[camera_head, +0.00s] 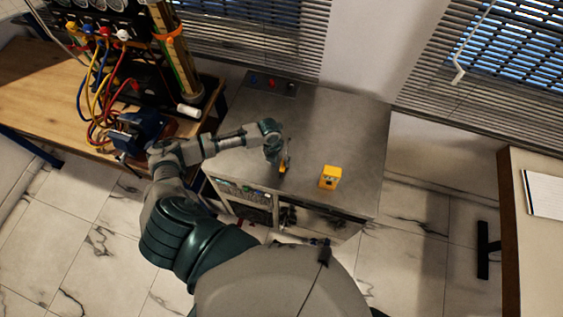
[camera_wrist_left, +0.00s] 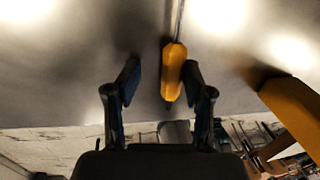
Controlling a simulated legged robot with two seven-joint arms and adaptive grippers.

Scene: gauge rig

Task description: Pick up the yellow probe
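The yellow probe (camera_wrist_left: 173,72) lies on the grey metal bench top (camera_head: 340,125). In the left wrist view it sits between the fingers of my left gripper (camera_wrist_left: 160,92), closer to the right finger; I cannot tell whether it touches that finger. The fingers are apart, with a clear gap to the left finger. In the head view my left gripper (camera_head: 279,163) reaches down at the bench top, and a small bit of the yellow probe (camera_head: 283,168) shows beside it. My right gripper is in neither view.
A yellow box-shaped device (camera_head: 330,177) stands on the bench just right of my left gripper; it also shows in the left wrist view (camera_wrist_left: 292,108). A wooden table (camera_head: 40,88) with hoses and a blue vise (camera_head: 135,130) is at left. The bench's right side is clear.

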